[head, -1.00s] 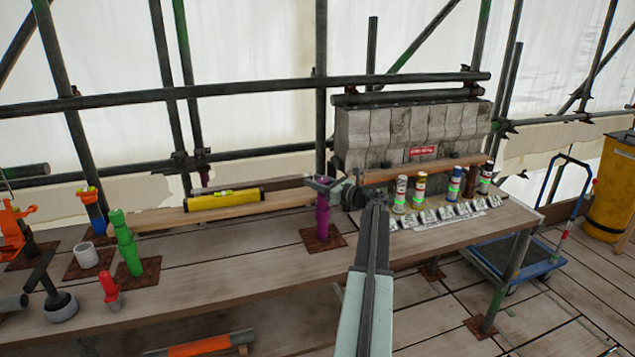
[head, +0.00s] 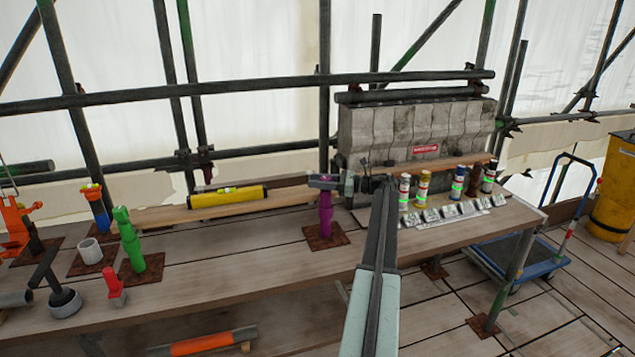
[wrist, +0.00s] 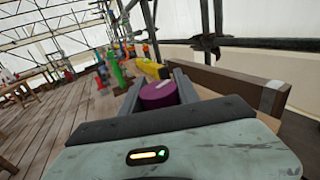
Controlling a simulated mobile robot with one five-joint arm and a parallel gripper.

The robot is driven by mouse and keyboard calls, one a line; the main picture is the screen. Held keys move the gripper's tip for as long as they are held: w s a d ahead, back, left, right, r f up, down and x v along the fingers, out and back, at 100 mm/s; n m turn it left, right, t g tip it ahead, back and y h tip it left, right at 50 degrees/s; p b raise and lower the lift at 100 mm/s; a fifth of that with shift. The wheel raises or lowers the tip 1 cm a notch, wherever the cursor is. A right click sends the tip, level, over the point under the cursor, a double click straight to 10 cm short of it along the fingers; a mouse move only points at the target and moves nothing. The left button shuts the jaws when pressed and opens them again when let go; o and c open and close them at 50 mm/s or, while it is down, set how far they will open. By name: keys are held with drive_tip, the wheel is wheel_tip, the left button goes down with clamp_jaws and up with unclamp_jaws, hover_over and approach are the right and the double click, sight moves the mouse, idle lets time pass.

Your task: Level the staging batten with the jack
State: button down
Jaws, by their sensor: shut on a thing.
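A long wooden batten (head: 165,215) lies along the back of the bench, with a yellow spirit level (head: 228,196) on top. The level also shows in the wrist view (wrist: 150,68); its bubble is too small to read. A purple screw jack (head: 325,218) stands upright on a rusty plate by the batten's right end. I cannot tell whether the two touch. My gripper (head: 323,181) is shut on the top of the purple jack. In the wrist view the jack's round purple head (wrist: 158,95) sits between both fingers, hiding its lower part.
A green jack (head: 128,240), a red piece (head: 114,287) and a white cup (head: 90,250) stand left. Several spray cans (head: 424,186) and a row of small tags stand right, before a stone block (head: 400,133). The front middle of the bench is clear.

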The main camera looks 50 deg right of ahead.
drive_tip(key=c, duration=0.9)
unclamp_jaws()
drive_tip(key=v, duration=0.7)
drive_tip(key=shift+s+d, duration=0.2)
drive_tip(key=shift+s, duration=0.15)
